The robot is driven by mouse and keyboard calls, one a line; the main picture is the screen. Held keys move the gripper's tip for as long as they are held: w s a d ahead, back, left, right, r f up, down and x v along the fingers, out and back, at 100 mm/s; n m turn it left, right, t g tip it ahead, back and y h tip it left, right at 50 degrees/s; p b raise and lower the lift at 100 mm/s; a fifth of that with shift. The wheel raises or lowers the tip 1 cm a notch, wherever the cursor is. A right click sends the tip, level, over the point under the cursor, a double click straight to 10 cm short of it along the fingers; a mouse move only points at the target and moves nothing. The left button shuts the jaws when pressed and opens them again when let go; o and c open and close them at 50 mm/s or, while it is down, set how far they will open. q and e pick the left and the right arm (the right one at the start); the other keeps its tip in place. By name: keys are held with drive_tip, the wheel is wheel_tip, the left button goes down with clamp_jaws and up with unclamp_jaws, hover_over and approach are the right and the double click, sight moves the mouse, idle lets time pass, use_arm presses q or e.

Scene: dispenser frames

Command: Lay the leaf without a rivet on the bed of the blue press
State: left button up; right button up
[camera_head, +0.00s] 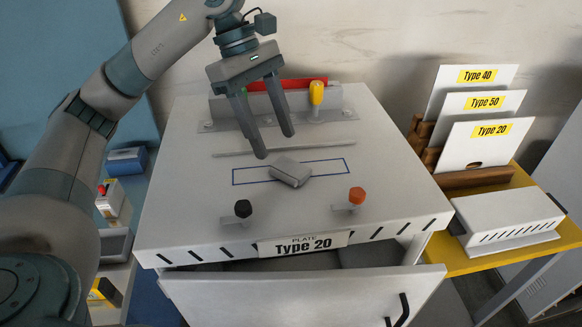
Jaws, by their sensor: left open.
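My left gripper (275,144) is open and empty, with its fingers pointing down above the grey worktop. A small grey, block-like piece (290,172) lies at an angle on the blue outlined rectangle, just below the fingertips in the picture and apart from them. I see no rivet on it, but it is small and I cannot tell if it is a leaf. A blue object (127,161) stands at the left, partly hidden; I cannot tell if it is the blue press. My right gripper is not in view.
A drawer (300,297) below is partly open. At right, upright plates (478,146) stand in a wooden rack beside a slotted white box (508,217).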

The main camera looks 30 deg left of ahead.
sight(285, 164)
use_arm(q)
drive_tip(key=shift+d+f+p, duration=0.35)
drive_tip(key=shift+f+p, duration=0.15)
drive_tip(key=shift+p, duration=0.15)
drive_tip(key=shift+p+x, duration=0.6)
drive_tip(key=shift+x, duration=1.25)
drive_tip(key=c, duration=1.3)
drive_tip(key=shift+r, duration=0.1)
drive_tip(key=shift+r+b, duration=0.5)
drive_tip(key=shift+r, duration=0.3)
wheel_tip(285, 164, up, 2)
drive_tip(key=shift+w+r+b, duration=0.1)
drive_tip(key=shift+b, duration=0.6)
drive_tip(key=s+d+r+b, duration=0.4)
drive_tip(key=d+r, duration=0.3)
drive_tip(key=d, duration=0.3)
drive_tip(key=shift+s+d, duration=0.2)
drive_tip(key=shift+s, duration=0.55)
